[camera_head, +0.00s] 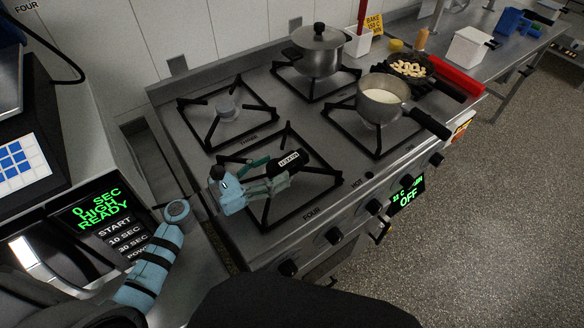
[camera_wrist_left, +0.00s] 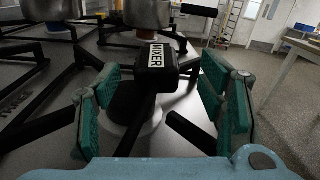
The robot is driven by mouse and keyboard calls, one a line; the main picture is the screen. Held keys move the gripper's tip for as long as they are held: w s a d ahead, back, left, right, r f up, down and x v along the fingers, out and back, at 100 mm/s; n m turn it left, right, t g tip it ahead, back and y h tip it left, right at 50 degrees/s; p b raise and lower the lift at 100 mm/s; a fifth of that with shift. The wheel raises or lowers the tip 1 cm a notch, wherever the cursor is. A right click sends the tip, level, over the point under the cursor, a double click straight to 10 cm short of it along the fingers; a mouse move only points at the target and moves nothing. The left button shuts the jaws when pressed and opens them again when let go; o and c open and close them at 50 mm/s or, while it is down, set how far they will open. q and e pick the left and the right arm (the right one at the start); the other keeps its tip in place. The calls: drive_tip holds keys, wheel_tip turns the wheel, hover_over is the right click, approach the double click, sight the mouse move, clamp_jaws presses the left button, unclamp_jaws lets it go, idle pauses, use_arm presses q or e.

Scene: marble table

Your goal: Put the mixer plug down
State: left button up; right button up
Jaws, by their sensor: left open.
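The mixer plug (camera_head: 291,161) is a black block with a white MIXER label. It is over the front-left burner grate (camera_head: 322,200) of the stove, and I cannot tell exactly what it rests on. My left gripper (camera_head: 271,172) is open at the plug's near end. In the left wrist view the plug (camera_wrist_left: 155,68) sits between and slightly beyond the open teal finger pads (camera_wrist_left: 160,95), with a visible gap on both sides. My right gripper is out of view.
A lidded pot (camera_head: 318,52), a saucepan of white liquid (camera_head: 382,101) and a pan of food (camera_head: 409,68) stand on or by the other burners. A red block (camera_head: 457,76) lies at the stove's far right. A control panel (camera_head: 105,225) is at left.

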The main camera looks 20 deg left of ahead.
sight(293, 157)
use_arm(q)
drive_tip(key=x, duration=0.7)
drive_tip(key=shift+w+a+r+p, duration=0.15)
drive_tip(key=shift+r+p, duration=0.05)
drive_tip(key=shift+p, duration=0.15)
drive_tip(key=shift+a, duration=0.1)
drive_tip(key=c, duration=1.4)
